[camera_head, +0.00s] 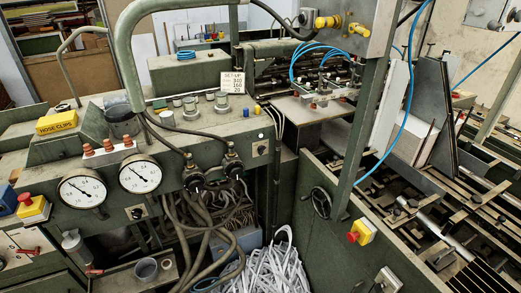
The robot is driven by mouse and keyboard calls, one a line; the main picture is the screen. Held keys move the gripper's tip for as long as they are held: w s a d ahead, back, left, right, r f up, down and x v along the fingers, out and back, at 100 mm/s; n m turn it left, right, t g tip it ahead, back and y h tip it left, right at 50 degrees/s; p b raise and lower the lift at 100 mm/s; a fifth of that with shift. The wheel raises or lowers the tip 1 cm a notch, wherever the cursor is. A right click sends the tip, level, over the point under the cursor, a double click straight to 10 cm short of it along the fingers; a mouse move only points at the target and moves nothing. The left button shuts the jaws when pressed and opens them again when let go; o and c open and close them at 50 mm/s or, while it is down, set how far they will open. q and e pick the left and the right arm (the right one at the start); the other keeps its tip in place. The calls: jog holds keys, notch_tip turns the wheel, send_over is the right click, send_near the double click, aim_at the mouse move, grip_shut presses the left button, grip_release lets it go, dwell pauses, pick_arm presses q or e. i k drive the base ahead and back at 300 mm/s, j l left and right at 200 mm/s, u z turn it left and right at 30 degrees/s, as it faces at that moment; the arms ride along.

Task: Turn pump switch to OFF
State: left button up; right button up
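No switch carries a label that I can read as pump. A small black rotary switch (137,213) on a light plate sits on the green machine front, below the two white pressure gauges. Another small switch (260,148) on a light plate is further right, past the hose fittings. A grey panel with a red handle (25,251) is at the lower left. I cannot tell which of these is the pump switch, nor its setting. Neither of my grippers is in view.
Two gauges (82,190) (140,176), a red emergency button on yellow (33,208), and a yellow hose clips box (57,122) are at the left. Paper strips (278,268) fill the bottom middle. A handwheel (319,202) protrudes right of centre.

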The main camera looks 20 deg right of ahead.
aim_at(262, 149)
jog(key=i+l+z, duration=0.1)
jog(key=z, duration=0.3)
jog(key=i+l+z, duration=0.1)
jog(key=z, duration=0.3)
jog(key=i+z, duration=0.1)
jog(key=z, duration=0.3)
jog(key=i+l+z, duration=0.1)
jog(key=z, duration=0.3)
